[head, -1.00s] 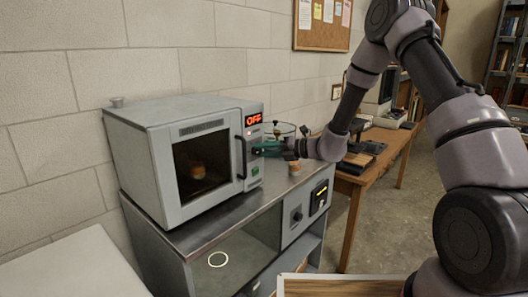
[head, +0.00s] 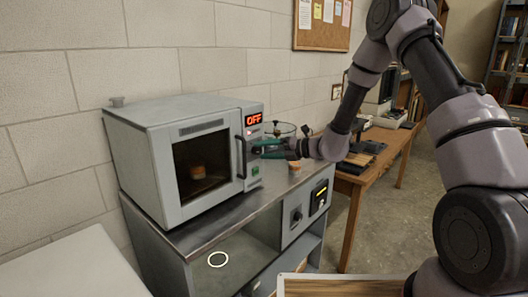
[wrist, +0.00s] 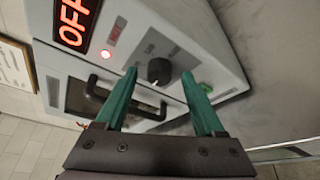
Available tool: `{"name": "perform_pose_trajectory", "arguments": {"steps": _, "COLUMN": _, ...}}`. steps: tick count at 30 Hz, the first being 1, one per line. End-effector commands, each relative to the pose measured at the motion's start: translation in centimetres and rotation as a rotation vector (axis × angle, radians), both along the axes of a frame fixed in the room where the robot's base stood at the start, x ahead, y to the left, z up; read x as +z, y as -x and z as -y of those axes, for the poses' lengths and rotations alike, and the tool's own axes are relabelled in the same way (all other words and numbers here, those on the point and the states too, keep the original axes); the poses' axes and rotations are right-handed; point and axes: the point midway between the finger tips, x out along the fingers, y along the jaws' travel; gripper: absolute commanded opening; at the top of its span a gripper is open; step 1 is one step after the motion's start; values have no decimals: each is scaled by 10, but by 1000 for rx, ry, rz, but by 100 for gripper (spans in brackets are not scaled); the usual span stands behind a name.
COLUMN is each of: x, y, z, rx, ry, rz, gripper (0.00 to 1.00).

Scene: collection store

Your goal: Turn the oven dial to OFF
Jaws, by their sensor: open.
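The oven (head: 165,165) is a pale grey box on a metal-topped cabinet, its door shut. Its red display (head: 254,119) reads OFF; the display also shows in the wrist view (wrist: 74,22). The round dark dial (wrist: 159,71) sits on a grey panel with small labels, too blurred to read surely. My gripper (wrist: 160,73) is open, its two green fingers on either side of the dial in the picture; I cannot tell whether they touch it. In the head view my gripper (head: 262,149) is at the oven's control panel and hides the dial.
A small orange-banded jar (head: 294,167) stands on the counter beneath my wrist. The dark oven door handle (wrist: 92,88) projects near the fingers.

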Motion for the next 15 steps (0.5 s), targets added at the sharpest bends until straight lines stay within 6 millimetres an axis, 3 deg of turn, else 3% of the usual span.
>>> {"name": "perform_pose_trajectory", "arguments": {"steps": 15, "x": 18, "y": 27, "z": 86, "rx": -3, "ry": 2, "rz": 0, "gripper": 71}}
